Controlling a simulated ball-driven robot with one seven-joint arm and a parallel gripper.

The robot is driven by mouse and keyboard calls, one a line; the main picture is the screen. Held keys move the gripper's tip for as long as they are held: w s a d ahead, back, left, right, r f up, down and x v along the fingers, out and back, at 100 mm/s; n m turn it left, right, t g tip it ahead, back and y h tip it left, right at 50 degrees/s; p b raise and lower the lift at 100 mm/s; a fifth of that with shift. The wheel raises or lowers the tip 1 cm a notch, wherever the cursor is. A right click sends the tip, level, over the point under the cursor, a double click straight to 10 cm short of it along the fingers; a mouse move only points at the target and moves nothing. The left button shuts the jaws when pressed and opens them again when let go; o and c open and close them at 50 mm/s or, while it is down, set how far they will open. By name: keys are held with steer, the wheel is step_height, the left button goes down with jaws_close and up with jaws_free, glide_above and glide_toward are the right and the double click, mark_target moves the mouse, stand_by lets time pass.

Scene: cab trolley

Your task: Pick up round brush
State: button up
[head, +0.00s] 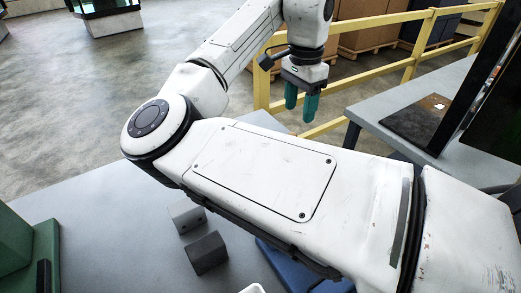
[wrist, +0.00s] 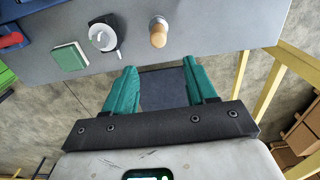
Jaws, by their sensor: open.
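In the wrist view, a light wooden round-ended piece (wrist: 158,32) stands near the edge of a grey table (wrist: 215,38). It may be the round brush's handle; no bristles show. My gripper (wrist: 159,68) is open and empty, its two green fingers apart. In the picture its fingertips lie just below the table edge and the wooden piece. In the head view my gripper (head: 302,104) hangs fingers down beyond my arm, near the yellow railing. I cannot make out the brush in the head view, where my arm covers much of the table.
Next to the wooden piece are a white round object (wrist: 103,38) and a green-and-white block (wrist: 70,57). A blue bin (wrist: 40,18) with something red is at the far left. Yellow railing (head: 350,32) runs behind my gripper. Two grey blocks (head: 207,253) lie on the near table.

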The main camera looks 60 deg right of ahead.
mark_target(293, 134)
steer(key=f, duration=0.3)
steer(key=w+f, duration=0.1)
steer(key=shift+w+a+f, duration=0.1)
steer(key=shift+a+f, duration=0.25)
steer(key=shift+s+a+f, duration=0.15)
steer(key=shift+f, duration=1.35)
steer(key=shift+s+a+f, duration=0.1)
steer(key=shift+s+f, duration=0.05)
steer(key=shift+f, duration=1.35)
jaws_close()
